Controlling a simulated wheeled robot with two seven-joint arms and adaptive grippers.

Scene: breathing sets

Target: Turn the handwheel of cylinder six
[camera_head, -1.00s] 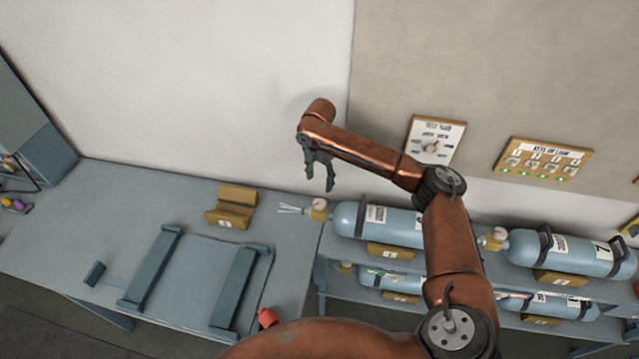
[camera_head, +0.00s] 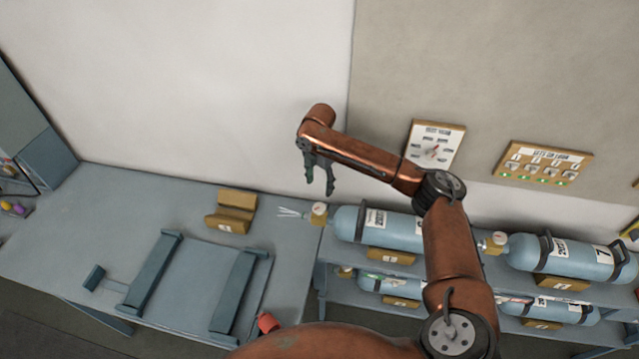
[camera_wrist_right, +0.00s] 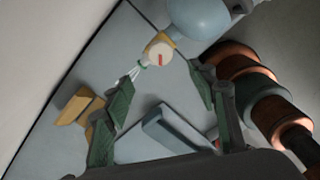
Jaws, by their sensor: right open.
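A pale blue cylinder (camera_head: 350,222) lies on the upper rack shelf, its brass valve (camera_head: 320,212) pointing left over the bench. Its number is too small to read surely. In the right wrist view, the valve (camera_wrist_right: 167,39) carries a round pale face (camera_wrist_right: 157,53) with a red mark, and thin pale prongs stick out beside it. My right gripper (camera_head: 320,184) hangs open and empty above the valve, fingers down. In the wrist view its green-padded fingers (camera_wrist_right: 162,92) are spread, with the valve beyond them and apart from both. My left gripper is out of view.
A cylinder marked 7 (camera_head: 565,255) lies to the right, with more cylinders on the lower shelf (camera_head: 385,283). A wooden cradle (camera_head: 232,210) and a blue-grey frame (camera_head: 240,290) stand on the bench (camera_head: 120,205). Wall boards (camera_head: 433,145) hang behind my right arm.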

